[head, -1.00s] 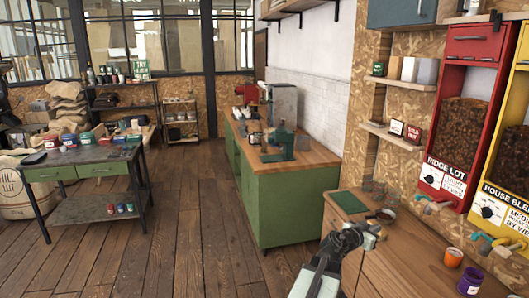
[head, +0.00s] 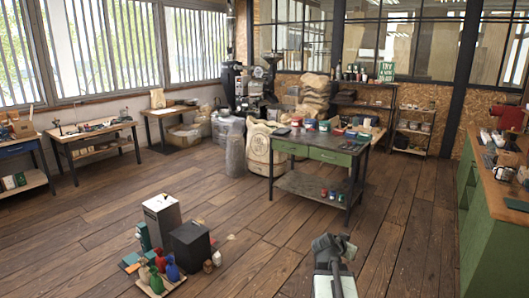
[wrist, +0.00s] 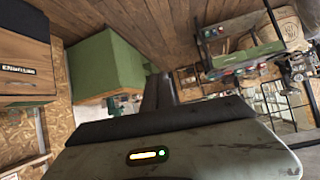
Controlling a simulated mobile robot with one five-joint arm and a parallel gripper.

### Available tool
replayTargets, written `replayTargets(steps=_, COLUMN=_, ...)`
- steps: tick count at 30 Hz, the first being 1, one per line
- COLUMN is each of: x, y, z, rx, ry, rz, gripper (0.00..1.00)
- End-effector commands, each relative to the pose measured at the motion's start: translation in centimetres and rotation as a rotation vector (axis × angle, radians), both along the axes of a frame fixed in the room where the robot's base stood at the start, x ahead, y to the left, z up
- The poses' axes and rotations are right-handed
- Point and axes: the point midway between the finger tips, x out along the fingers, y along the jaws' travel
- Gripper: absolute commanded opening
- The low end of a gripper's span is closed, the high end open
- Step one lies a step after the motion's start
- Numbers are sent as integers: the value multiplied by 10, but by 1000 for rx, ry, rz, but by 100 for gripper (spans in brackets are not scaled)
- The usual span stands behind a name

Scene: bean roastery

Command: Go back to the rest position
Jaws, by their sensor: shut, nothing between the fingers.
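My gripper (head: 333,246) shows at the lower middle of the head view, at the end of my arm. It is shut and holds nothing. It is in the air over the wooden floor, apart from the furniture.
A dark-topped table (head: 318,143) with green drawers stands ahead. On the floor at lower left are a white box (head: 161,220), a black box (head: 190,247) and several small bags. A green wood-topped counter (head: 480,225) is at right. Floor between is free.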

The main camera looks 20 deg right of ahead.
Motion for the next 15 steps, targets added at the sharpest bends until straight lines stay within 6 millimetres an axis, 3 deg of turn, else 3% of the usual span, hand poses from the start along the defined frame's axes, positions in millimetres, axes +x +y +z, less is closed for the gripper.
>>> replayTargets(steps=1, x=24, y=43, z=-7, rx=30, ry=26, rz=65, gripper=0)
replayTargets(steps=3, x=48, y=99, z=-19, rx=73, ry=72, rz=149, gripper=0)
replayTargets(steps=8, x=77, y=234, z=-48, rx=177, ry=215, rz=359, gripper=0)
replayTargets(steps=12, x=67, y=352, z=-75, rx=282, ry=400, rz=570, gripper=0)
replayTargets(steps=15, x=35, y=413, z=-95, rx=389, ry=581, rz=734, gripper=0)
